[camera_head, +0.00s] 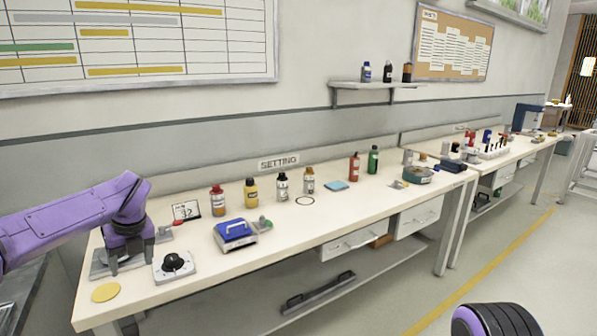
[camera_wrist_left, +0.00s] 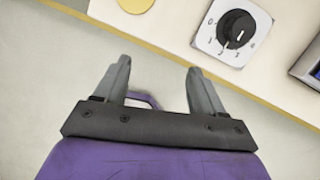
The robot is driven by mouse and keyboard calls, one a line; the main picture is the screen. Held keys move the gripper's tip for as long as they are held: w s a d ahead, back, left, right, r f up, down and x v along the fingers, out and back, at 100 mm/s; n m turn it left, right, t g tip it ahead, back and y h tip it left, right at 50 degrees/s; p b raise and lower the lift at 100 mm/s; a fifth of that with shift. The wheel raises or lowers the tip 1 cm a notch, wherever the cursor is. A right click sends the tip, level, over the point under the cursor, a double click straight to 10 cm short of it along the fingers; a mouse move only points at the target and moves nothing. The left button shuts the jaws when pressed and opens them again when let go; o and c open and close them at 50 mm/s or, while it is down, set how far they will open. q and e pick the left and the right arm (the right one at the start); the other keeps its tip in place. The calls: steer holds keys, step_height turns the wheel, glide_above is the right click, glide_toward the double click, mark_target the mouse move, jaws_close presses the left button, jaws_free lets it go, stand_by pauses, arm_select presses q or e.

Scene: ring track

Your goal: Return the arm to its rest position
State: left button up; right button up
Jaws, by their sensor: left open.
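My left gripper (camera_head: 130,266) comes in from the left and hangs at the near left end of the bench (camera_head: 345,215). In the left wrist view its two fingers (camera_wrist_left: 158,66) stand wide apart with nothing between them. There the fingers show against the floor and the bench's front edge. A dial box with a black knob (camera_head: 174,264) lies right of the gripper; it also shows in the left wrist view (camera_wrist_left: 204,38). A yellow disc (camera_head: 105,292) lies near the front edge. A purple part of mine shows at the bottom right; my right gripper is out of frame.
A blue-topped device (camera_head: 234,233) stands right of the dial. Several bottles stand along the back, among them a yellow one (camera_head: 251,192) and a red one (camera_head: 354,167). A small card (camera_head: 186,210) stands behind the gripper. A wall shelf (camera_head: 375,86) holds small bottles.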

arm_select(q)
steer(key=s+d+f+m+t+y, duration=0.1)
steer(key=s+d+f+m+t, duration=0.15)
steer(key=f+m, duration=0.55)
steer(key=s+d+f+m+t+y, duration=0.2)
steer(key=s+d+f+m, duration=0.15)
steer(key=f+m, duration=0.4)
steer(key=s+d+f+m+t+y, duration=0.1)
steer(key=s+d+f+m+t, duration=0.15)
steer(key=f+m, duration=0.6)
steer(key=s+d+f+m+g+h, duration=0.1)
steer(key=s+d+f+m+h, duration=0.1)
steer(key=s+f+m, duration=0.3)
steer(key=s+d+f+m+h, duration=0.1)
steer(key=s+f+m, duration=0.2)
steer(key=s, duration=0.4)
steer(key=s+a+f+m+g, duration=0.1)
steer(key=s+f+m+g, duration=0.1)
steer(key=s, duration=0.8)
steer(key=s+a+f+m+g, duration=0.1)
steer(key=s+m, duration=0.3)
steer(key=s, duration=0.6)
steer(key=shift+s+a+f+g+h, duration=0.2)
steer(key=shift+f+g+h, duration=0.2)
steer(key=shift+f+g, duration=0.15)
steer(key=shift+w, duration=0.1)
